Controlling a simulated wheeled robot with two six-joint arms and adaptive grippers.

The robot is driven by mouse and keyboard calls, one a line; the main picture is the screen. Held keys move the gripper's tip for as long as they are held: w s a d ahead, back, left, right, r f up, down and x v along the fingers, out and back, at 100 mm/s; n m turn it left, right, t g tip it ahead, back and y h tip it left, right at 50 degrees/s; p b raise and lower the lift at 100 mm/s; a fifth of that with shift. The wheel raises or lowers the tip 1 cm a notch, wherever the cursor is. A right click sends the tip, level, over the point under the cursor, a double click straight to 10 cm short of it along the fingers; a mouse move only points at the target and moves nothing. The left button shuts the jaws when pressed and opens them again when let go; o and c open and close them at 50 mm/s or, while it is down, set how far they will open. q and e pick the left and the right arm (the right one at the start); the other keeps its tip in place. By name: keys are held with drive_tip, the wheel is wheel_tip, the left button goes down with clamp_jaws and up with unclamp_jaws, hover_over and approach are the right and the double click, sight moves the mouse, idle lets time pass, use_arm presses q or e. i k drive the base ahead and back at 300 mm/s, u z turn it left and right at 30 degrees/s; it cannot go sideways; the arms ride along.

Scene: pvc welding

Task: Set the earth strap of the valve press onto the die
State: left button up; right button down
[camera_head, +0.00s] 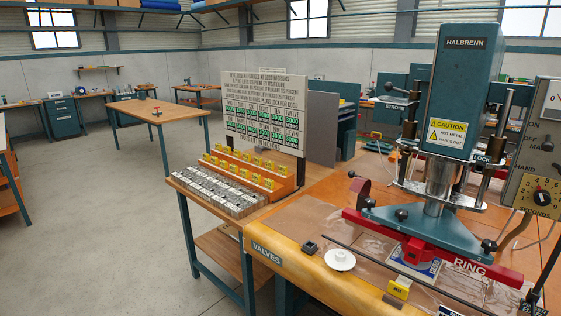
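The valve press (462,85) is a tall teal machine marked HALBRENN at the right, with a yellow caution label on its front. Below its ram a teal plate (400,226) with black knobs lies over a long red bar (385,232) marked RING. I cannot tell which part is the die. A small dark-red piece (363,188) with a black knob stands at the left of the press; whether it is the earth strap I cannot tell. Neither of my grippers is in view.
A white round valve piece (340,259), a small black block (310,248) and a yellow-labelled block (399,287) lie on the wooden bench (290,262). A thin dark rod (400,275) crosses its front. A control box (541,165) stands right. Open floor (90,230) lies left.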

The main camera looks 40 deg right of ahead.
sight(360, 185)
drive_tip(key=u, duration=0.2)
drive_tip(key=i, duration=1.6)
drive_tip(key=z, duration=0.25)
drive_tip(key=i, duration=1)
drive_tip(key=z, duration=1.7)
drive_tip(key=i, duration=0.95)
drive_tip(key=z, duration=0.9)
